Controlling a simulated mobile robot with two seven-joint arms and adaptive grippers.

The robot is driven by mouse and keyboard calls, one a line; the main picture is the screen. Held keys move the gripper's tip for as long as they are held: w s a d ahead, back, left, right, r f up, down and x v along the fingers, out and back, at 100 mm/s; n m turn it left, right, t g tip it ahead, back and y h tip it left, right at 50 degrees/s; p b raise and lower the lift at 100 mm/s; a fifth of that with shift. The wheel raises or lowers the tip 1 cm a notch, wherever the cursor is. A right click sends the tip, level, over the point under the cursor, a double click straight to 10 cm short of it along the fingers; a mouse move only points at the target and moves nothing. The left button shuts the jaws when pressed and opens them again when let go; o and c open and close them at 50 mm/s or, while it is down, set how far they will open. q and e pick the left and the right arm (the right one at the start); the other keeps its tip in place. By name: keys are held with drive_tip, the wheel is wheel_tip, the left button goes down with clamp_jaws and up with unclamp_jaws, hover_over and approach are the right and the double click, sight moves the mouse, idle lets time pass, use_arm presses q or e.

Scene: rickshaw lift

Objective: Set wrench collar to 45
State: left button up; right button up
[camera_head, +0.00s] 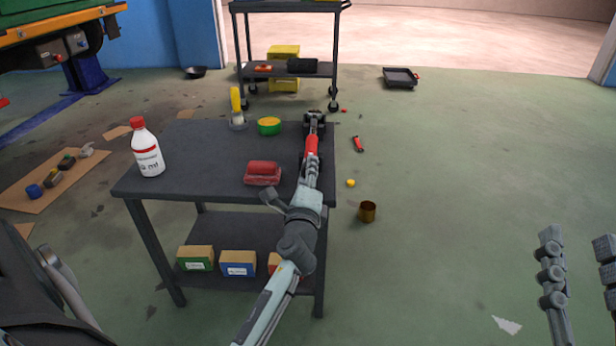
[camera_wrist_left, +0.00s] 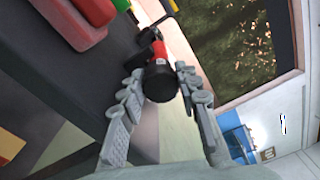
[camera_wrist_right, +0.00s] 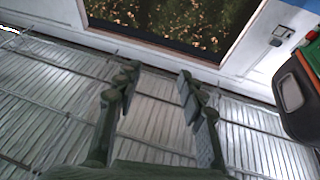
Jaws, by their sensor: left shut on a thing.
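A wrench with a red body (camera_head: 311,147) and a dark head lies along the right edge of the dark table (camera_head: 213,150), pointing away from me. My left gripper (camera_head: 309,168) is shut on its near end. In the left wrist view the wrench's black end (camera_wrist_left: 161,83) sits between my left fingers (camera_wrist_left: 160,92). The collar's marks are too small to read. My right gripper (camera_head: 582,262) is open and empty at the lower right, away from the table. Its spread fingers also show in the right wrist view (camera_wrist_right: 158,76).
The table holds a white bottle with red cap (camera_head: 148,153), a red block-like item (camera_head: 262,173) and a green-yellow roll (camera_head: 269,126). Boxes (camera_head: 238,263) stand on the lower shelf. A brass cup (camera_head: 367,212) is on the floor. The floor on the right is mostly clear.

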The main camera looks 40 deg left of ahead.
use_arm(q)
drive_tip(key=shift+n, duration=0.6)
use_arm(e)
drive_tip(key=shift+s+d+r+t, duration=0.15)
drive_tip(key=shift+d+r+t, duration=0.15)
drive_tip(key=shift+r+t, duration=0.4)
use_arm(q)
drive_tip(key=o, duration=1.2)
drive_tip(key=shift+s+f, duration=0.1)
